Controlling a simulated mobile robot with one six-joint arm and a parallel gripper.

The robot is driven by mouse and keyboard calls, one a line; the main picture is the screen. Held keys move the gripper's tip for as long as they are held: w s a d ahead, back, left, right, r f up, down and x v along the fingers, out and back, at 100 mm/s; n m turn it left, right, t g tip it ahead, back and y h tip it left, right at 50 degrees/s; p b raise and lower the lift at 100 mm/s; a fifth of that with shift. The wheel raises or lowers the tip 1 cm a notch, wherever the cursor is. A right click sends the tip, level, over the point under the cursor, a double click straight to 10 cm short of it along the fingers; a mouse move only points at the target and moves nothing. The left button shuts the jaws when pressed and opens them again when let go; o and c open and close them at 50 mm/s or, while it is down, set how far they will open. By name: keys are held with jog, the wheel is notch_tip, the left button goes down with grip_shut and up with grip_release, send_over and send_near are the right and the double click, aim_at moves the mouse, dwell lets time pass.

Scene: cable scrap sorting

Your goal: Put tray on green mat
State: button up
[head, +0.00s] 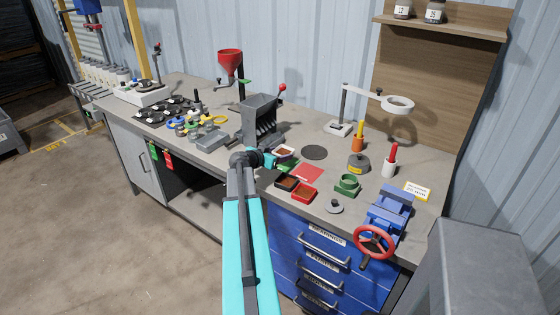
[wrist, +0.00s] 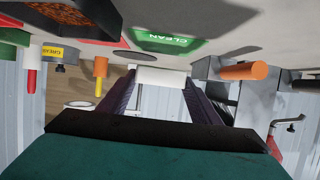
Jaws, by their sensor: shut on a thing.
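My gripper (head: 274,157) is shut on a small white tray (head: 285,152). Some reddish-brown content shows in the tray in the head view. In the wrist view the tray's pale wall (wrist: 160,77) sits between the two dark fingers. The green mat (head: 288,166) lies flat on the bench, partly hidden by my gripper and arm. In the wrist view the mat (wrist: 165,41) carries the word CLEAN and shows beyond the tray, apart from it in the picture. I cannot tell the exact height of the tray above the bench.
A red mat (head: 308,172) lies right of the green one. A black tray (head: 287,183) and a red tray (head: 304,192) with brown granules stand in front. A grey hopper machine (head: 259,120) stands close behind my gripper. A dark round disc (head: 314,152) lies to the right.

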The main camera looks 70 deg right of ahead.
aim_at(280, 165)
jog(key=shift+d+f+p, duration=0.1)
jog(key=shift+d+p, duration=0.3)
jog(key=shift+d, duration=0.35)
jog(key=shift+a+f+p, duration=0.1)
jog(key=shift+f+p, duration=0.6)
jog(key=shift+f, duration=1)
jog(key=shift+f, duration=0.15)
jog(key=o, duration=1.1)
jog(key=shift+r, duration=0.2)
